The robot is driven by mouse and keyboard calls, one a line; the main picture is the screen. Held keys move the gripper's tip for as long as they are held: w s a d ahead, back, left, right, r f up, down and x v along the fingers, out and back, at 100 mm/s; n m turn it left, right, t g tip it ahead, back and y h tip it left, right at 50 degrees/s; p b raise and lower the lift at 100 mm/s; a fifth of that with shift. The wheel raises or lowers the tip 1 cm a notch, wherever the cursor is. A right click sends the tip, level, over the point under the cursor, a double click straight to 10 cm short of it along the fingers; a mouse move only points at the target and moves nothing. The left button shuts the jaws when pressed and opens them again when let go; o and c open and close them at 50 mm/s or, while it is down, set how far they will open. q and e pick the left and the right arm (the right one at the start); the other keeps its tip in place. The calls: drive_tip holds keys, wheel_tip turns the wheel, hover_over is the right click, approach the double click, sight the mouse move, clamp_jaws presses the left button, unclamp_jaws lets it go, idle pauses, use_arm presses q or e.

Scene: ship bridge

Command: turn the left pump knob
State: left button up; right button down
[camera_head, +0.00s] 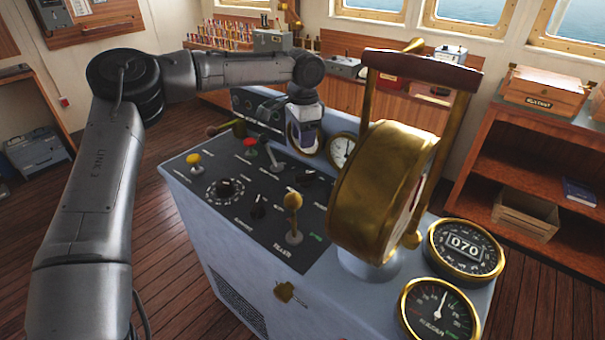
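My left arm comes in from the left and reaches across the far side of the grey-blue console (215,255). My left gripper (303,140) points down near the console's far edge, left of a round brass-rimmed gauge (342,150). Its fingers are small and dark, so I cannot tell if they are open or touching anything. A raised black panel (240,100) with dark round fittings is just left of the gripper. Two black knobs, a larger dial knob (225,188) and a smaller one (258,207), sit on the sloped panel. Labels are too small to tell which knob is the left pump knob.
A brass telegraph drum (385,190) with a tall handle stands right of the gripper. Levers with yellow (193,160), red (250,143) and brass (293,200) tops rise from the panel. Two large gauges (466,250) (440,310) are at the near right. Wooden shelves (525,170) stand at right.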

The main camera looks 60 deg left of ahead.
sight(303, 174)
use_arm(q)
wheel_tip(303, 174, down, 12)
drive_tip(key=shift+r+p, duration=0.1)
drive_tip(key=shift+p, duration=0.25)
clamp_jaws()
idle(0.5)
